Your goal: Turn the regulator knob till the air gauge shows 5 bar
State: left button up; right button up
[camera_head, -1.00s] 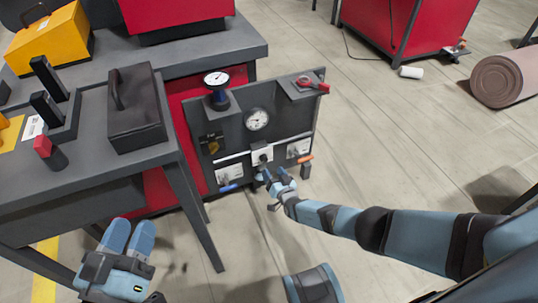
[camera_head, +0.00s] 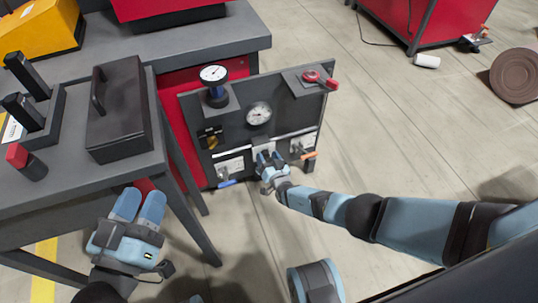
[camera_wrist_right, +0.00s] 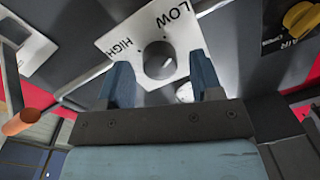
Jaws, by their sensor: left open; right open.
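The dark grey round regulator knob (camera_wrist_right: 159,60) sits on a white plate marked LOW and HIGH in the right wrist view. In the head view my right gripper (camera_head: 268,160) covers the knob at the panel's lower middle. In the wrist view its blue fingers (camera_wrist_right: 163,78) are open, one on each side of the knob's lower part. I cannot tell whether they touch it. A round white gauge (camera_head: 259,114) is set in the panel above; another gauge (camera_head: 213,75) stands on the panel's top. Their readings are too small to make out. My left gripper (camera_head: 139,204) is open and empty at lower left.
The dark panel (camera_head: 285,122) also carries a yellow knob (camera_head: 211,141), blue-handled (camera_head: 227,183) and orange-handled (camera_head: 309,156) valves, and a red-handled part (camera_head: 320,79) on top. A table with a black box (camera_head: 118,112) stands left. The floor at right is mostly clear.

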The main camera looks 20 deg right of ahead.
jog(key=c, duration=0.9)
pick_arm(q)
jog(key=shift+r, duration=0.1)
pick_arm(e)
jog(key=shift+c, duration=0.2)
